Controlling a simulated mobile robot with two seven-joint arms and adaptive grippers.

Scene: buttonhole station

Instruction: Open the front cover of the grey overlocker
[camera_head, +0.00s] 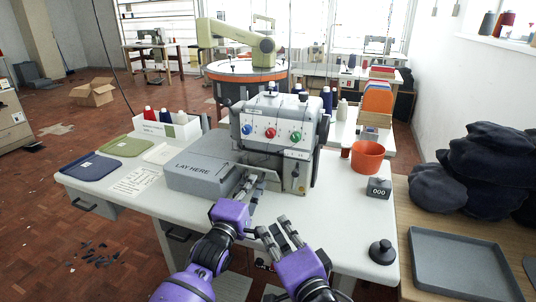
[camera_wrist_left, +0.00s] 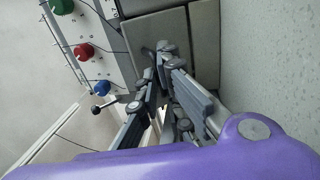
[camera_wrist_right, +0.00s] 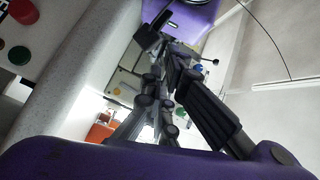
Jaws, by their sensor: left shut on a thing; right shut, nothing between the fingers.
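The grey overlocker (camera_head: 276,117) stands on the white table, with blue, red and green dials on its upper front. Its front cover (camera_head: 297,178) is the plain panel below the dials; it also shows in the left wrist view (camera_wrist_left: 204,45). My left gripper (camera_head: 254,183) is at the lower front of the machine, shut on a small part at the cover. Its fingertips (camera_wrist_left: 162,55) hide most of what they hold. My right gripper (camera_head: 277,234) is shut and empty, in front of the machine near the table's front edge. I cannot tell whether the cover has moved.
A grey "LAY HERE" block (camera_head: 203,174) adjoins the machine's left side. An orange pot (camera_head: 367,157), a small counter marked 000 (camera_head: 379,188) and a black knob-topped object (camera_head: 382,252) stand to the right. The white tabletop (camera_head: 345,215) is clear between the machine and the black object.

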